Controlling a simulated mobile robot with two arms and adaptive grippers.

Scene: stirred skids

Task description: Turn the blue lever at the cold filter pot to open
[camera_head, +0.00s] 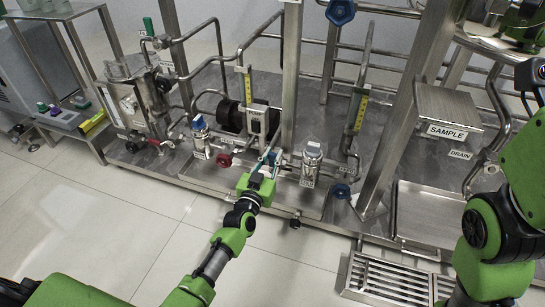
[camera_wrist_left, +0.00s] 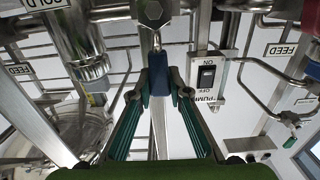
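My left gripper (camera_head: 268,157) reaches in low at the middle of the rack, beside a small steel filter pot (camera_head: 312,158) with a label on its front. In the left wrist view, the blue-sleeved lever (camera_wrist_left: 158,82) stands between my left fingertips (camera_wrist_left: 161,90). The fingers lean in on both sides and appear shut on its sleeve. A steel pot (camera_wrist_left: 85,65) with a label reading COLD beside it shows at upper left there. In the head view the gripper mostly hides the lever. My right arm is at the right edge; its fingers cannot be made out.
Another small pot with a blue top (camera_head: 200,135) and a red handle (camera_head: 225,159) stand left of the gripper. A pump switch box (camera_wrist_left: 207,78) is close on the right in the wrist view. Steel posts and pipes surround the spot. The tiled floor (camera_head: 120,215) in front is clear.

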